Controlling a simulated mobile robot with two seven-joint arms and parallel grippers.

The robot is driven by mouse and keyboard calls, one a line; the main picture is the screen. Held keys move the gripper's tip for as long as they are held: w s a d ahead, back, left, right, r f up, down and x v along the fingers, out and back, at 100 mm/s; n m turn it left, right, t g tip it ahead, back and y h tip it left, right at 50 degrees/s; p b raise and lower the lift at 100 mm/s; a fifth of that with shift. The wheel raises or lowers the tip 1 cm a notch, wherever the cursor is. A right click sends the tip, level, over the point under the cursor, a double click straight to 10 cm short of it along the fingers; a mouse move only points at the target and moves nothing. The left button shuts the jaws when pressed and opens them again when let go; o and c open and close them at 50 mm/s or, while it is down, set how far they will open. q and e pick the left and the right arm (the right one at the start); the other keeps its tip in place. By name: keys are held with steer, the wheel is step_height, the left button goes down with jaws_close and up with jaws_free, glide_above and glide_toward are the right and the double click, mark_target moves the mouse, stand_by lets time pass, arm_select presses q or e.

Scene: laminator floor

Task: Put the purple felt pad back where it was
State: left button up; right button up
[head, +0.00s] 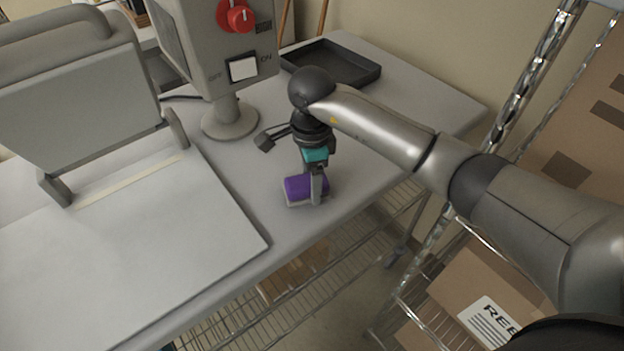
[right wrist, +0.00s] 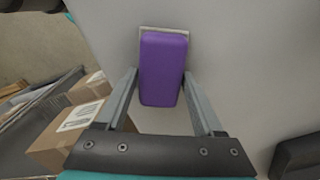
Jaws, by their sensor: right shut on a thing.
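The purple felt pad (head: 306,187) is a small purple block with a pale grey layer along its lower edge. It is at the front edge of the grey table (head: 370,165) in the head view. My right gripper (head: 314,192) points down and is shut on it. In the right wrist view the pad (right wrist: 163,70) sits between the two grey fingers, its far end reaching beyond the fingertips. I cannot tell whether the pad touches the tabletop or hangs just above it. My left gripper is not in view.
A control post (head: 215,55) with a red knob and white switch stands behind the pad. A press with a raised lid (head: 85,95) and flat plate (head: 130,240) is at left. A black tray (head: 362,72) lies at the back. A wire rack with cardboard boxes (head: 470,295) is at right.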

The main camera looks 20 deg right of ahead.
steer(key=o, duration=1.3)
steer(key=shift+f, duration=0.1)
arm_select(q)
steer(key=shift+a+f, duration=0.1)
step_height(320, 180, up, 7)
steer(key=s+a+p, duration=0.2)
steer(key=p, duration=0.5)
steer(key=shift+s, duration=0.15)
arm_select(e)
step_height(320, 180, up, 12)
